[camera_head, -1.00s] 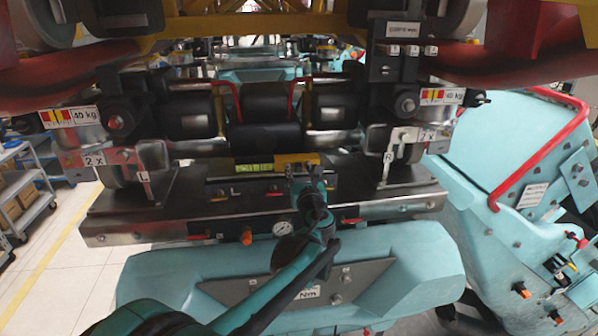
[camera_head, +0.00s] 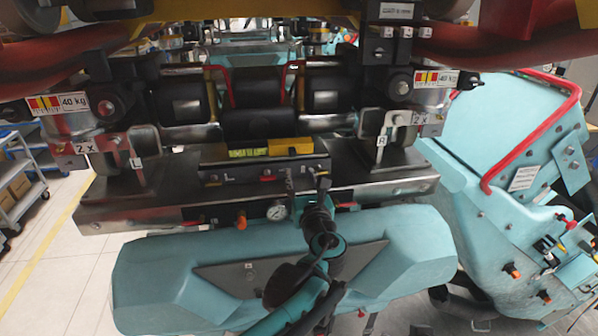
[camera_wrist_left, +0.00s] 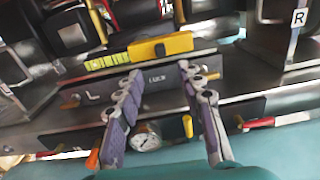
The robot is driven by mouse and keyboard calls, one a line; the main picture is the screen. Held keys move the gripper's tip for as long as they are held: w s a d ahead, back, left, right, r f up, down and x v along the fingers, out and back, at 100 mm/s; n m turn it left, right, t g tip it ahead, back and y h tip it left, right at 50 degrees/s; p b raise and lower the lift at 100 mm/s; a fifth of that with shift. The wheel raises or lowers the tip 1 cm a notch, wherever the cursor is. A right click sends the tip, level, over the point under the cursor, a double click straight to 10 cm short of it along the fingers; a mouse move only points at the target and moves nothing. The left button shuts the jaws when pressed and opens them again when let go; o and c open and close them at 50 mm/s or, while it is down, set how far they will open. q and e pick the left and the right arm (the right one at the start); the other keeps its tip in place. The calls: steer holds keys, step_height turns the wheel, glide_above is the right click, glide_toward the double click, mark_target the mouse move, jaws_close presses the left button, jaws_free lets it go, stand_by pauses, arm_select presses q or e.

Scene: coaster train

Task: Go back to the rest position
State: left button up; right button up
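My left gripper (camera_head: 306,183) reaches up from the bottom middle of the head view, in front of the dark control panel (camera_head: 225,174) of the coaster train's metal sill. In the left wrist view its two purple-grey fingers (camera_wrist_left: 162,78) stand well apart with nothing between them. The panel (camera_wrist_left: 75,97), with "L" and "LOCK" labels, lies behind the fingers. A round gauge (camera_wrist_left: 146,136) shows between them, lower down. Whether a fingertip touches the panel I cannot tell. My right gripper is in neither view.
A yellow block (camera_head: 291,146) sits above the panel. The turquoise bumper (camera_head: 175,270) lies below, close to my left arm. A turquoise car part with a red rail (camera_head: 535,135) stands at right. Open floor (camera_head: 55,280) and a grey cart (camera_head: 15,190) are at left.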

arm_select(q)
steer(key=s+a+f+n+g, duration=0.7)
steer(key=s+a+f+n, duration=0.4)
steer(key=s+a+n, duration=0.6)
steer(key=s+d+f+n+g+h, duration=0.3)
steer(key=s+d+f+n+h, duration=0.2)
steer(key=s+f+n, duration=0.85)
step_height(320, 180, down, 25)
steer(key=w+n+b, duration=0.2)
steer(key=b, duration=2.7)
steer(key=shift+f+b, duration=0.15)
steer(key=shift+b, duration=0.25)
steer(key=shift+n, duration=0.25)
